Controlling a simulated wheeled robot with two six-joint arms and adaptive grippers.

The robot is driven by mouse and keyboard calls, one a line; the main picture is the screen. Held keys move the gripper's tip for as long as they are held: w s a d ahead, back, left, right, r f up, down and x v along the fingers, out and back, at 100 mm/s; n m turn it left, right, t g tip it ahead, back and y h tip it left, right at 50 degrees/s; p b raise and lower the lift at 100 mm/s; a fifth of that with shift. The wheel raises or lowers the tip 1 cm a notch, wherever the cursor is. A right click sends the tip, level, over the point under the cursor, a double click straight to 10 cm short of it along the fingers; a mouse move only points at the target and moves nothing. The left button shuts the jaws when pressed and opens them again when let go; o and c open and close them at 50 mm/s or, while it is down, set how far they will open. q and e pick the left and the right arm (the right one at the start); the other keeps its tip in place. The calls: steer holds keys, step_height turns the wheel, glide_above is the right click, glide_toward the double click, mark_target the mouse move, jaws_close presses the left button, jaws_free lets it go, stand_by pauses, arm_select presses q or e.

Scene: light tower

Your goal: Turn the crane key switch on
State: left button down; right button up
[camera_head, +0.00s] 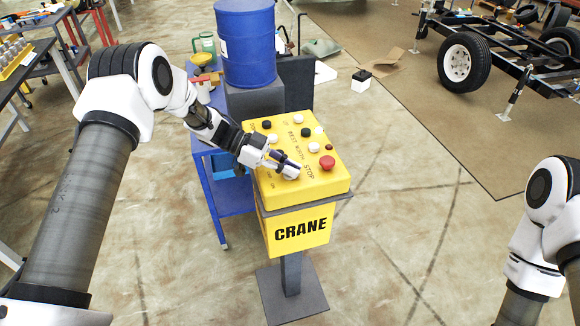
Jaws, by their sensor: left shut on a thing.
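The yellow crane control box (328,182) stands on a dark pedestal in the middle of the view, with "CRANE" on its front. Its top carries a red stop button (327,162) and several black and white buttons. My left gripper (287,168) reaches in from the left and is shut at the front left part of the top panel, by the "ON" lettering. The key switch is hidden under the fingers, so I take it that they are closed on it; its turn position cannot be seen. My right arm shows at the lower right, but its gripper is out of view.
A dark workbench (30,70) is at the far left. A wheeled chassis (500,50) is at the back right. The floor right of the box is clear.

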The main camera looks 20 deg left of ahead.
arm_select(q)
steer(key=c, duration=1.3)
jaws_free()
steer(key=shift+a, duration=0.1)
steer(key=v, duration=1.2)
